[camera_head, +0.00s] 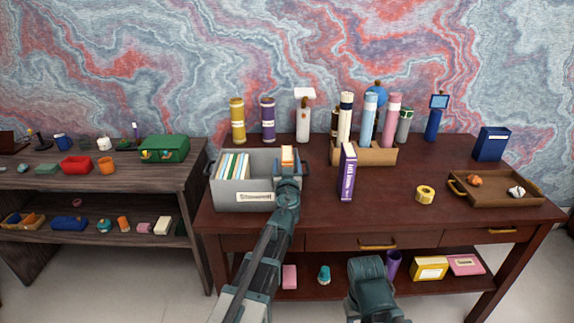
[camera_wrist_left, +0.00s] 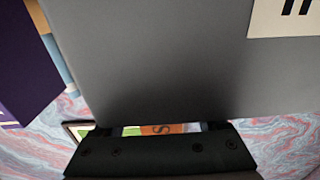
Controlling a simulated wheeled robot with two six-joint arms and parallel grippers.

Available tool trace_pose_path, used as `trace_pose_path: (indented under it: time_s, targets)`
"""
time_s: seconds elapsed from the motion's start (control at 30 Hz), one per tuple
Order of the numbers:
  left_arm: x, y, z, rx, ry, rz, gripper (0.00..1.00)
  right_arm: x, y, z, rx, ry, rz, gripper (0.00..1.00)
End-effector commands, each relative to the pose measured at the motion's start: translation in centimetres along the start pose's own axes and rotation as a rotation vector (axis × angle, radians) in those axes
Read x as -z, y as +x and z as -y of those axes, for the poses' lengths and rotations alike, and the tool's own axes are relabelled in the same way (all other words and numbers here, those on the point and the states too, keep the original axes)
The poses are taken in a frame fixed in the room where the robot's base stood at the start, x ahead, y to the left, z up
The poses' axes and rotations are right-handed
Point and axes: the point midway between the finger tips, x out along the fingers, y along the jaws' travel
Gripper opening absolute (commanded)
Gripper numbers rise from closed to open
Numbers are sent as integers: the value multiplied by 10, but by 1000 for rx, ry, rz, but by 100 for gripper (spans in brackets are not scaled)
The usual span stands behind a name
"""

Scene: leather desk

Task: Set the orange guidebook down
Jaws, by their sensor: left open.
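The orange guidebook (camera_head: 287,155) shows upright at the right end of the grey bin (camera_head: 240,200), just beyond my left gripper. Its lower part is hidden, so I cannot tell whether it rests on the bin's floor. My left gripper (camera_head: 287,177) is open at the bin's front right corner. In the left wrist view, a strip of the orange book (camera_wrist_left: 162,129) shows just above the dark gripper body (camera_wrist_left: 160,153), and the bin wall (camera_wrist_left: 160,60) fills the middle. Part of my right arm is at the bottom of the head view; its fingertips cannot be made out.
Several books (camera_head: 233,165) stand in the bin's left part. A purple book (camera_head: 347,172) stands right of the bin, before a wooden holder (camera_head: 378,153) with tubes. Yellow tape (camera_head: 425,194) and a wooden tray (camera_head: 500,198) are further right. The desktop between purple book and tape is clear.

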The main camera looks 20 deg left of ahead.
Motion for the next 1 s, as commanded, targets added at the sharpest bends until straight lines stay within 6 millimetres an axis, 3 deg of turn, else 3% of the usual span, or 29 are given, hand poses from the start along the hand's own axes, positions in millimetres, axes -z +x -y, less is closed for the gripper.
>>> trace_pose_path:
  time_s: [0.27, 0.63, 0.77, 1.0]
  targets:
    - [1, -35, 1, -1, 0, 0, 75, 0, -1, 0, 0, 0, 0, 50]
    - [1, -109, 1, -2, 0, 0, 75, 0, -1, 0, 0, 0, 0, 50]
    - [1, -120, 0, -1, 0, 0, 75, 0, -1, 0, 0, 0, 0, 50]
    - [1, -120, 0, 0, 0, 0, 75, 0, -1, 0, 0, 0, 0, 50]
